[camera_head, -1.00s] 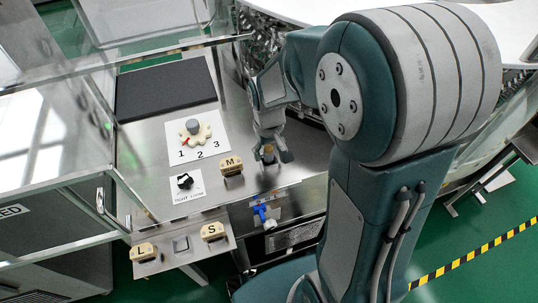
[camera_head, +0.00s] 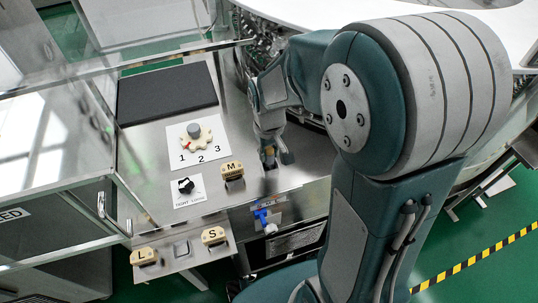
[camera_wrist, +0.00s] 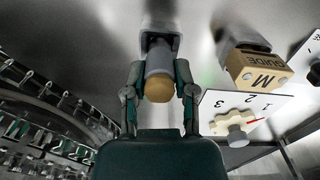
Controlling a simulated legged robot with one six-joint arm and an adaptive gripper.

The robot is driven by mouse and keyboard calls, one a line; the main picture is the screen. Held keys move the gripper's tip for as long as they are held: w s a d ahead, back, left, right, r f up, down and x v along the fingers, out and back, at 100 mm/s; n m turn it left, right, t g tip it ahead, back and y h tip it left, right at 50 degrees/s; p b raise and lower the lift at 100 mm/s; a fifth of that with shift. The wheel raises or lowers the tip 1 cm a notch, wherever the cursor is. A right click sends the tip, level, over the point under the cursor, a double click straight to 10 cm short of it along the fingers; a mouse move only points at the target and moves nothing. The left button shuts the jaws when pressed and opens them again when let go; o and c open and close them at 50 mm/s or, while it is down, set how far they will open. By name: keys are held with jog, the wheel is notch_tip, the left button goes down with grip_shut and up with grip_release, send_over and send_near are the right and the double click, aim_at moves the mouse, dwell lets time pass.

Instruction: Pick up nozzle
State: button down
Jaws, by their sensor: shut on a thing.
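The nozzle (camera_wrist: 160,66) is a grey cylinder with a tan rounded end, seen in the wrist view. My gripper (camera_wrist: 159,90) has one finger on each side of it and is shut on it. Beyond the nozzle is a dark square fitting (camera_wrist: 147,42) at the steel surface. I cannot tell whether the nozzle still touches this fitting. In the head view, my gripper (camera_head: 271,160) points down at the right side of the steel top, and the fingers mostly hide the nozzle.
The tan M guide (camera_head: 232,170) stands just left of my gripper. A dial with 1, 2, 3 (camera_head: 195,139) and a black knob (camera_head: 186,186) lie further left. L (camera_head: 144,257) and S (camera_head: 214,235) guides sit on the lower front shelf. A clear-panelled frame encloses the left.

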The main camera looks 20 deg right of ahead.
jog(key=s+d+r, duration=0.7)
jog(key=s+r, duration=0.5)
jog(key=shift+d, duration=0.2)
jog(key=shift+d+f, duration=0.1)
jog(key=shift+f, duration=0.05)
